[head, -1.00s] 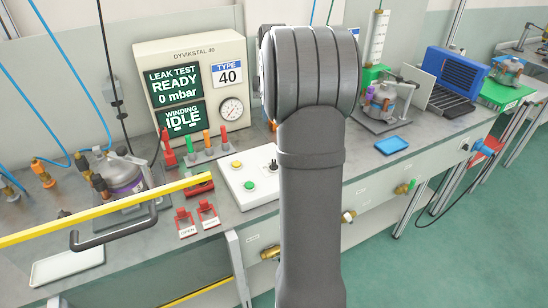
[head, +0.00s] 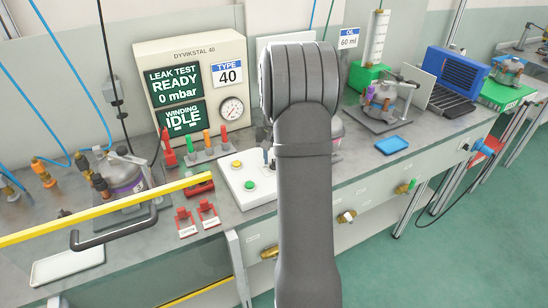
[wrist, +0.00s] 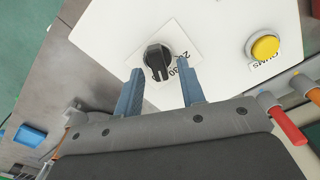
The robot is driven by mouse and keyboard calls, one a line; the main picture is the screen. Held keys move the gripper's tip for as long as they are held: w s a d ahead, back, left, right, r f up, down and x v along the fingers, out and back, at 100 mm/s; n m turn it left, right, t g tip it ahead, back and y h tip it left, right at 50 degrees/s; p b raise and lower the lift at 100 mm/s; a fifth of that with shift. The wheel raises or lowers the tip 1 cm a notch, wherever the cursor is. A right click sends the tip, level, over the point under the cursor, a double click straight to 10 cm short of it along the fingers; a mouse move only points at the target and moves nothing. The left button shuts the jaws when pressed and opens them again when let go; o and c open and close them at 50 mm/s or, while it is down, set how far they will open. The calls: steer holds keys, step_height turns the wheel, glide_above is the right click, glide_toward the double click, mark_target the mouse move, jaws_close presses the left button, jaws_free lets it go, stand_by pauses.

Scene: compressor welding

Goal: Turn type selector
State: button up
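The type selector is a black rotary knob (wrist: 158,58) on a white panel, with printed numbers beside it, partly covered by my gripper. In the wrist view my gripper (wrist: 160,82) has its two blue-grey fingers spread apart, one on each side of the knob's near part. I see a gap around the knob and cannot tell whether a fingertip touches it. In the head view the white control box (head: 246,180) shows its buttons, and my arm hides the knob.
A yellow button (wrist: 265,47) sits on the same panel. Red and orange probes (wrist: 288,124) stand close by. In the head view a yellow bar (head: 110,212) crosses the left bench, and a compressor (head: 385,102) stands right of my arm.

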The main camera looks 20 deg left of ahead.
steer(key=shift+f, duration=0.1)
jaws_close()
steer(key=shift+d+m, duration=0.1)
steer(key=shift+m, duration=1.8)
jaws_free()
step_height(320, 180, up, 18)
steer(key=shift+f, duration=0.25)
